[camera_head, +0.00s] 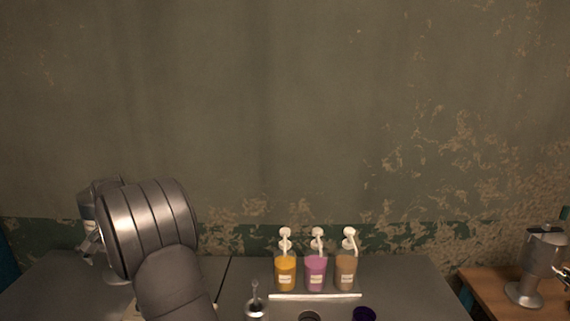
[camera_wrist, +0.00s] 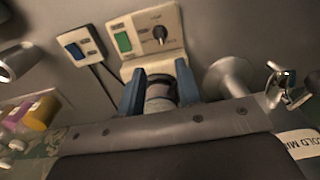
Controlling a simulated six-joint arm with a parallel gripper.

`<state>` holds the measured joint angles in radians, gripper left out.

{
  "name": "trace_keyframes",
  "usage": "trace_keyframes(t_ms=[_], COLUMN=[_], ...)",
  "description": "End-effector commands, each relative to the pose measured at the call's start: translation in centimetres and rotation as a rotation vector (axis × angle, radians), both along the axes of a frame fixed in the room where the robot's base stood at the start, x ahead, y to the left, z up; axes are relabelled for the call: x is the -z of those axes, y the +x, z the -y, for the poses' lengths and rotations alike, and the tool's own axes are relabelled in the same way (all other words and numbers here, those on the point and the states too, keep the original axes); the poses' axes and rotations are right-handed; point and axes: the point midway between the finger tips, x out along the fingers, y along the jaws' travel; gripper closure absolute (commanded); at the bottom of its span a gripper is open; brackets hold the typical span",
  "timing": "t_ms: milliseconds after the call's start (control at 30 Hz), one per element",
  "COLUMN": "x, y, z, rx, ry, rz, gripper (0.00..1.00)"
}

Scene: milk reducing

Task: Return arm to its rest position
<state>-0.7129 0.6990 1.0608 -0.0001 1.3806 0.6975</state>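My gripper (camera_wrist: 160,88) shows in the wrist view with two blue fingers standing apart. A grey and white round thing with a dark band (camera_wrist: 160,101) shows between the fingers. I cannot tell whether the fingers touch it or it lies beyond them. In the head view my grey arm (camera_head: 158,235) rises at the lower left, over the left part of the counter. Its links hide the gripper there.
Orange (camera_head: 286,273), pink (camera_head: 316,273) and brown (camera_head: 346,273) pump bottles stand at the back of the counter (camera_head: 405,280). A metal device (camera_head: 540,262) stands on a wooden table at right. The wrist view shows a switch panel (camera_wrist: 152,44) and a label (camera_wrist: 300,143).

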Motion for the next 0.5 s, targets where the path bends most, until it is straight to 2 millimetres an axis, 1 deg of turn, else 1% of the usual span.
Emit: trace_keyframes(t_ms=[33,233,267,300,500], x=[-1.1,-5.2,-4.8,-3.6,0.5], y=[0.0,0.0,0.0,-0.1,-0.1], z=[0.0,0.0,0.0,0.1,0.1], rx=[0.000,0.000,0.000,0.000,0.000], ry=[0.001,0.002,-0.001,-0.004,-0.003], rz=[0.002,0.002,-0.001,-0.005,-0.004], gripper=[0.68,0.68,0.68,0.68,0.68])
